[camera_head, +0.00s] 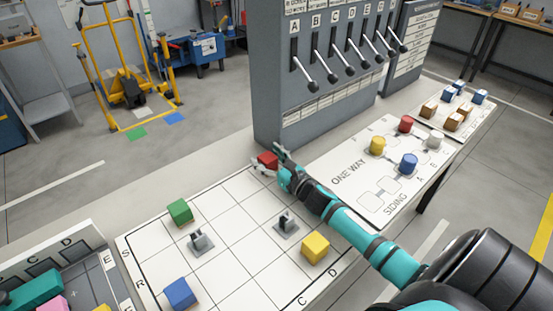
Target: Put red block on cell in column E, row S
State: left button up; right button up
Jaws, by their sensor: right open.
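The red block (266,160) is at the far corner of the white grid board (222,291), at the tip of my right gripper (276,166). That gripper is open, with its fingers close beside the block. I cannot tell whether the block touches a finger. The arm hides part of the board's right side. Letters S and R show on the left edge, C and D on the near right edge; the E label is not visible. My left gripper is not in view.
On the board stand a green block (180,211), a blue block (179,293), a yellow block (315,247) and two grey pieces (286,224) (200,242). A grey lever cabinet (275,75) rises behind. A siding board (345,155) with coloured cylinders lies right.

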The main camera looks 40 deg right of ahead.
jog(key=s, duration=0.3)
jog(key=s+b, duration=0.1)
jog(key=s, duration=0.6)
jog(key=shift+s+d, duration=0.4)
jog(key=shift+s, duration=0.6)
